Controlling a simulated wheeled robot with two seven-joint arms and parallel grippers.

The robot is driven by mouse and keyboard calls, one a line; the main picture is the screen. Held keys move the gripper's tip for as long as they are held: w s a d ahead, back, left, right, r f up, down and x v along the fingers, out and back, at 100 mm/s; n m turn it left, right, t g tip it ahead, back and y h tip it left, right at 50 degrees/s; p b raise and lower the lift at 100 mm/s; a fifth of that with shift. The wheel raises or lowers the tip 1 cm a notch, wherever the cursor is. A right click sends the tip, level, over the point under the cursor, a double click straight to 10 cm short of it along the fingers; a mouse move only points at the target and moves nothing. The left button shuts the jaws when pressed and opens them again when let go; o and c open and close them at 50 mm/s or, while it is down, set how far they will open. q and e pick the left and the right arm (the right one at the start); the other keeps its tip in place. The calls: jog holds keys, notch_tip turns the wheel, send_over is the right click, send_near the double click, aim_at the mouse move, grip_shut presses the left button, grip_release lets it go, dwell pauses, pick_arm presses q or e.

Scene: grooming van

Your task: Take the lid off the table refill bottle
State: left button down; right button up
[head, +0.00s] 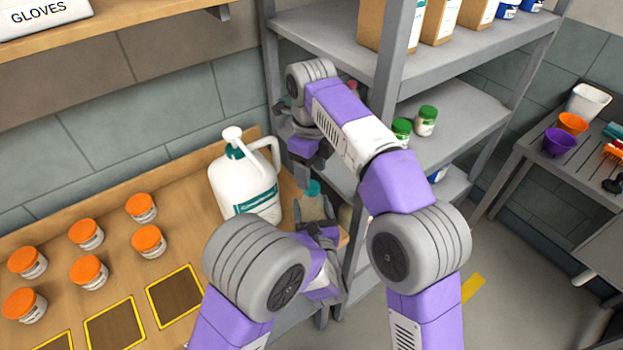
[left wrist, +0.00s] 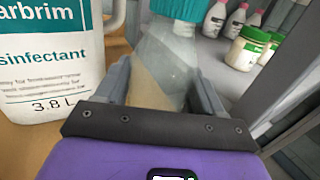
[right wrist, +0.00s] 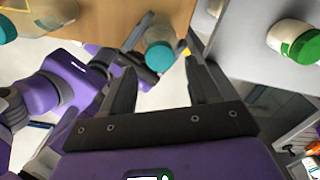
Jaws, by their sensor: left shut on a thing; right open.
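The refill bottle (left wrist: 160,68) is clear, with pale contents and a teal lid (left wrist: 178,8). It stands upright at the right end of the wooden counter, beside the white jug; in the head view its teal lid (head: 313,188) shows above my left gripper. My left gripper (head: 317,222) is shut around the bottle's body, one finger on each side. My right gripper (head: 304,168) is open, above and close to the lid. In the right wrist view the lid (right wrist: 160,56) lies between and beyond the open fingers, apart from them.
The white disinfectant jug (head: 245,185) stands close left of the bottle. Several orange-lidded jars (head: 85,233) are on the counter (head: 180,190). A grey shelf unit (head: 450,120) stands right, with green-lidded jars (head: 425,121). Its post is close to my right arm.

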aim_at(312, 186)
jog(key=shift+f, duration=2)
